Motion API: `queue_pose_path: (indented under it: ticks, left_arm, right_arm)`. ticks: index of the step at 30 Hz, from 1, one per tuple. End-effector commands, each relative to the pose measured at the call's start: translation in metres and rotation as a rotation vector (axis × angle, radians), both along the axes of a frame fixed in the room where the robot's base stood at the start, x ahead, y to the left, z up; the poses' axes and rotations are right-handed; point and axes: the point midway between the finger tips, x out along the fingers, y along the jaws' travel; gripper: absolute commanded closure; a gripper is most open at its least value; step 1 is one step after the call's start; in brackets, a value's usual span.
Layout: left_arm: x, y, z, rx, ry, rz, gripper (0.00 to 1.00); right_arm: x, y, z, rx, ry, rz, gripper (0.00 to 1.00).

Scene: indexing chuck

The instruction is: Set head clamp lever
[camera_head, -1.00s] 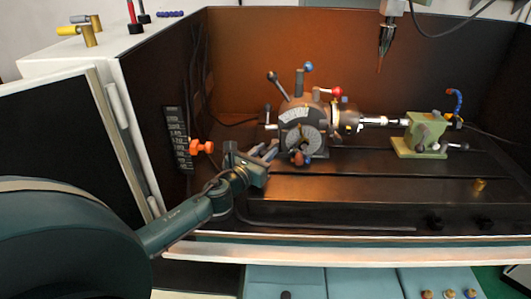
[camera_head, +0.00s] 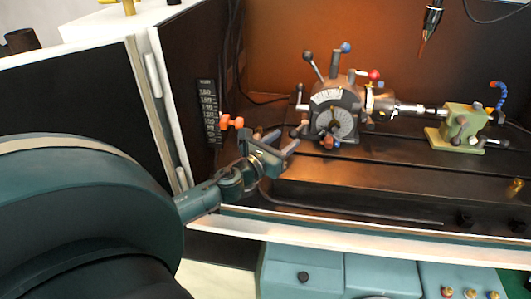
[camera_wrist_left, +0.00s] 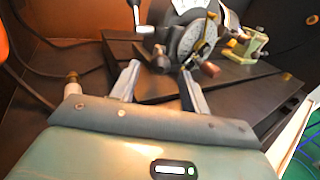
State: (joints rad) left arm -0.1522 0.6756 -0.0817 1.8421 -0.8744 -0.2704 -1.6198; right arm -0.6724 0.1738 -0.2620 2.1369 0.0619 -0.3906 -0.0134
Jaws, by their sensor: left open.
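The dark indexing head (camera_head: 336,100) stands on the machine table with a round graduated dial on its front. Several levers stick out of it: one with a black knob (camera_head: 308,57), one with a blue knob (camera_head: 346,47) and one with a red knob (camera_head: 374,75). I cannot tell which is the head clamp lever. My left gripper (camera_head: 286,141) is open and empty, just left of the dial and low. In the left wrist view, the open fingers (camera_wrist_left: 160,70) point at the head's lower front, where a crank handle (camera_wrist_left: 209,69) shows. My right gripper is out of view.
The chuck (camera_head: 381,104) and the green tailstock (camera_head: 460,127) lie right of the head. An orange knob (camera_head: 231,122) by a labelled black plate is on the left wall. The slotted table (camera_head: 375,175) is clear in front. A spindle tool hangs above right.

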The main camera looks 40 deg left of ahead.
Motion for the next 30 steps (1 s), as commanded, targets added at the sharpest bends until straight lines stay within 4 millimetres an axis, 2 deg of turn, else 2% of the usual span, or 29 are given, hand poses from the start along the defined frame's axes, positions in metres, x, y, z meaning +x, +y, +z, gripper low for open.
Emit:
queue_pose_path:
  ticks: [1, 6, 12, 18, 26, 30]
  left_arm:
    - [-0.011, -0.001, -0.003, 0.001, 0.004, -0.001, 0.54]
    - [-0.043, -0.002, -0.002, 0.000, 0.003, 0.001, 0.54]
    - [-0.069, -0.003, -0.002, -0.001, 0.002, 0.001, 0.54]
    - [-0.080, -0.003, 0.000, 0.001, 0.000, 0.000, 0.54]
    - [-0.081, -0.003, 0.001, 0.001, -0.001, 0.000, 0.54]
    - [-0.082, -0.005, -0.004, -0.044, 0.007, 0.003, 0.64]
  right_arm:
    - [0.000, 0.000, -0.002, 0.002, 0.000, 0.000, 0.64]
    - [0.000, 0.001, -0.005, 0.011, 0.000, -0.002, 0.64]
    - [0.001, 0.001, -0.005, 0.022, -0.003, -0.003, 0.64]
    - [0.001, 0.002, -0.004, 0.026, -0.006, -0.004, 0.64]
    - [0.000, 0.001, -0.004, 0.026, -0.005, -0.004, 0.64]
    - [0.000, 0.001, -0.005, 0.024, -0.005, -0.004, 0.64]
